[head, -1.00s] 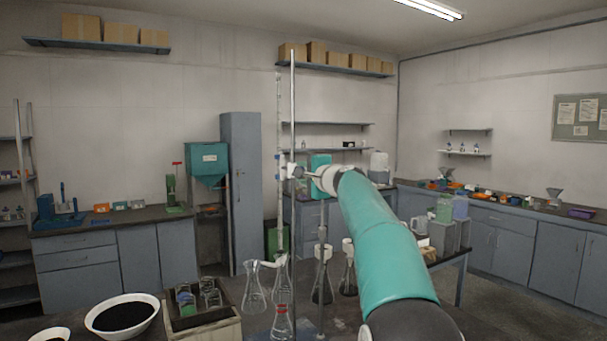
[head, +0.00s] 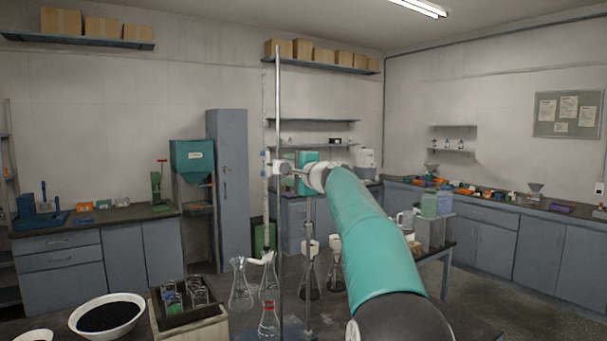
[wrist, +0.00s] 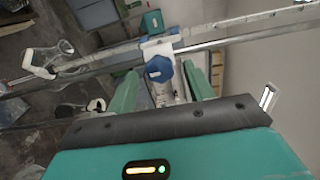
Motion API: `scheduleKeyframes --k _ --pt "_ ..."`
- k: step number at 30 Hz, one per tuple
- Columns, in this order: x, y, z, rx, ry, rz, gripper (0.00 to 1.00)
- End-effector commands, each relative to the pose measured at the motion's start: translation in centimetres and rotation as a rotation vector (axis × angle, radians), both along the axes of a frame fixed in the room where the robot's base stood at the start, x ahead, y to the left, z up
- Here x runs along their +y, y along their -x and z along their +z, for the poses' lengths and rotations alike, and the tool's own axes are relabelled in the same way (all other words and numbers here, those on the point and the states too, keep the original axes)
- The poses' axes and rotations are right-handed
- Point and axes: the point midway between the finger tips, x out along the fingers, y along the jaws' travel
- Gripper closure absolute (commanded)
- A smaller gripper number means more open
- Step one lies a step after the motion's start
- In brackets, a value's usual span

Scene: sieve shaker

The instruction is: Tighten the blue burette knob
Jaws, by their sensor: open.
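The blue burette knob (wrist: 159,69) is a small faceted knob on a white clamp (wrist: 158,48) in the wrist view. The clamp joins the metal stand rod (wrist: 228,41) and the clear burette (wrist: 220,24). My gripper (wrist: 160,80) is open, with one green finger on each side of the knob and gaps between; whether the knob lies fully within finger depth I cannot tell. In the head view my gripper's end reaches the clamp (head: 281,168) on the upright rod (head: 279,120), with the burette (head: 264,150) just left of it. The knob is not clear there.
Glass flasks (head: 240,285) stand around the foot of the stand. A wooden crate (head: 190,325) and a white bowl of dark grains (head: 107,315) are at the front left.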

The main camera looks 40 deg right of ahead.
Motion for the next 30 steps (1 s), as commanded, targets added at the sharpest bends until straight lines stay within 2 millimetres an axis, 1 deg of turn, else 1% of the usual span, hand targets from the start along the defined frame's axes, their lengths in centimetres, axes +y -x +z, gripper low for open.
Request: scheduleKeyframes --k 5,15,18,21,24,30 --pt "0.1 2.9 0.1 0.0 0.002 -0.004 0.48" --pt "0.6 9.7 0.1 0.001 0.004 -0.004 0.48" --pt "0.7 11.3 0.0 0.002 0.004 -0.003 0.48" --pt "0.8 12.4 0.0 0.001 0.002 -0.001 0.48" --pt "0.8 12.9 0.0 0.001 0.002 -0.001 0.48" --pt "0.8 13.0 0.0 0.001 0.002 0.0 0.48"
